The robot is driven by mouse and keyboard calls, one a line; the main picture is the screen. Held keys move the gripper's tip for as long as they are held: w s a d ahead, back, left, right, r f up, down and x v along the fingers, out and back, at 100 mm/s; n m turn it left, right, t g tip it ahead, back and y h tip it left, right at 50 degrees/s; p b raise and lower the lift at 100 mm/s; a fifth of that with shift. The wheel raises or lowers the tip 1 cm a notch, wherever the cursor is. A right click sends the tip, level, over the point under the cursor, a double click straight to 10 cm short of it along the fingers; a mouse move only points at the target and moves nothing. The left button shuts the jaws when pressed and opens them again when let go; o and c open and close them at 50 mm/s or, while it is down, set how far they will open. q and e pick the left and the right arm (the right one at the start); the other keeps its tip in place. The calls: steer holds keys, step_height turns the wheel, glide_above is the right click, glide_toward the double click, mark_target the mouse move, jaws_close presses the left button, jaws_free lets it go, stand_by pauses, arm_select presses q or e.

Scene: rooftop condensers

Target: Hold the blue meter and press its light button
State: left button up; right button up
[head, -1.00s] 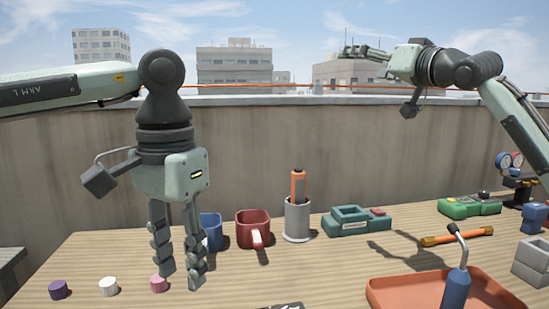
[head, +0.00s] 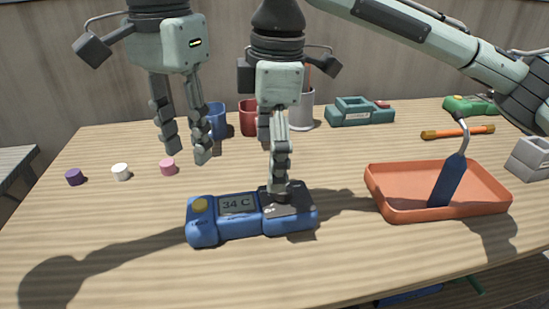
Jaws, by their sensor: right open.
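The blue meter (head: 237,231) lies on the table at the front middle in the head view. Its screen (head: 238,204) reads 34 C. A round yellow button (head: 200,205) sits on its left end, with lettering below too small to read surely. My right gripper (head: 277,190) points down over the meter's dark right end. It is open; one finger hides part of the other, and I cannot tell whether the fingertips touch the meter. My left gripper (head: 187,156) hangs open and empty above the table, up and left of the meter.
An orange tray (head: 385,208) holding a blue-handled tool (head: 448,181) is right of the meter. Purple (head: 74,177), white (head: 121,172) and pink (head: 168,167) caps lie at the left. Blue (head: 217,121) and red (head: 248,118) mugs and a teal device (head: 345,116) stand behind.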

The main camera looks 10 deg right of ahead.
mark_target(275, 197)
steer(key=shift+s+d+f, duration=0.25)
steer(key=shift+s+f, duration=0.05)
steer(key=shift+s, duration=0.15)
steer(key=shift+s+d+f+n+h, duration=0.1)
steer(key=shift+s+f+n+h, duration=0.05)
steer(key=shift+f+n+h, duration=0.2)
steer(key=shift+f, duration=3.5)
steer(key=c, duration=1.6)
arm_select(q)
jaws_close()
arm_select(e)
steer(key=shift+c, duration=0.4)
